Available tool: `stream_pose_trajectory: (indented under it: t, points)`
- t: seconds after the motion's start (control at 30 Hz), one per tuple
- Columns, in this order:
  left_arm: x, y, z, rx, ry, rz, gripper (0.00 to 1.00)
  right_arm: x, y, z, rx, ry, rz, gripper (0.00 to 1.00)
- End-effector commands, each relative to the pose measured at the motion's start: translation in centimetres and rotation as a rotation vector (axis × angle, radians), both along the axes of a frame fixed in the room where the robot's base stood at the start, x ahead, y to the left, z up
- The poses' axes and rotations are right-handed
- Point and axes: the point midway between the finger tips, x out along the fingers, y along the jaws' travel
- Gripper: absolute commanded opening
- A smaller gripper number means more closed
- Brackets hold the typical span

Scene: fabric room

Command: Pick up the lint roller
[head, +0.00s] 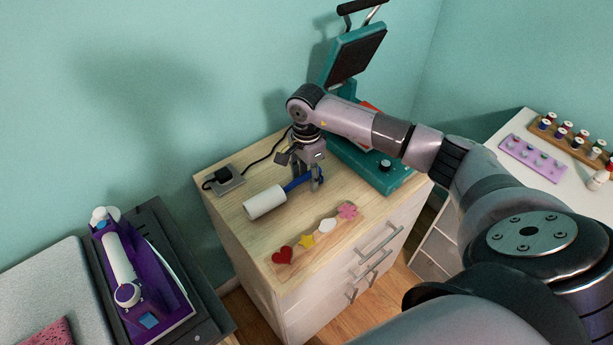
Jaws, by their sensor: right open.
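The lint roller has a white roll (265,202) and a blue handle (298,183). It lies on the wooden top of the cabinet in the middle of the head view, with the roll to the left and the handle to the right. My right gripper (313,186) points down at the handle end, its open fingers around or just beside the blue handle. I cannot tell whether they touch it. The gripper hides part of the handle. My left gripper is not in view.
A teal heat press (372,165) stands behind the gripper. A power socket (223,180) with a black cable lies left of it. Patches, including a red heart (282,256), lie at the cabinet's front. A purple iron (141,279) stands at the left.

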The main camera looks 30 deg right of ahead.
Motion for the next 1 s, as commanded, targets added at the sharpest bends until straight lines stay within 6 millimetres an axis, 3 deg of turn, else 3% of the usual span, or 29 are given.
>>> stream_pose_trajectory:
  t: [0.7,1.0]
  points:
    - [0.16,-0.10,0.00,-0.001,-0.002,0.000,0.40,0.02,0.00,0.06,0.000,0.000,0.000,0.00]
    - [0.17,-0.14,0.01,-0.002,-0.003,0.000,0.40,0.04,0.00,0.10,0.000,-0.001,0.000,0.00]
